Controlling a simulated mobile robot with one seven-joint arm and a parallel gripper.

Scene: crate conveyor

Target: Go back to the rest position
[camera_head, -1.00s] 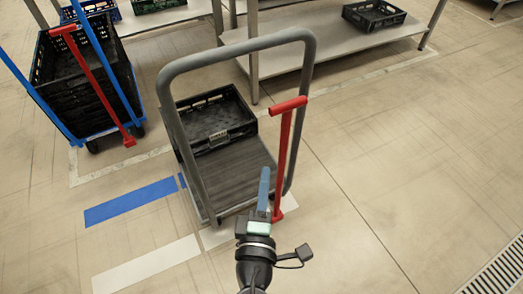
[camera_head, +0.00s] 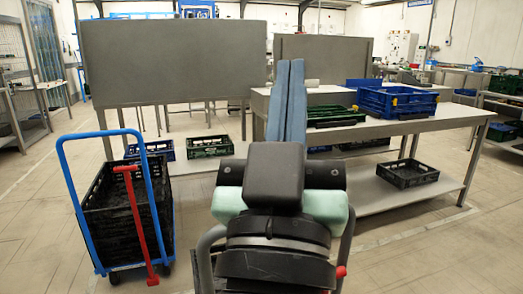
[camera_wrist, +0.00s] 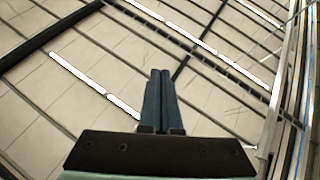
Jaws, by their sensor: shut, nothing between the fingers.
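My gripper (camera_head: 290,64) is raised in the middle of the head view, its two blue fingers pointing up and pressed together with nothing between them. In the wrist view the fingers (camera_wrist: 160,74) also lie side by side, closed and empty, against a pale panelled surface with bright strips, which looks like the ceiling. My gripper touches nothing in either view.
Parts of a grey cart handle (camera_head: 203,262) show low behind my arm, which hides most of the cart. A blue-handled trolley (camera_head: 74,190) with black crates (camera_head: 100,220) stands left. A table (camera_head: 440,117) bears blue crates (camera_head: 395,100) and a green crate (camera_head: 330,112).

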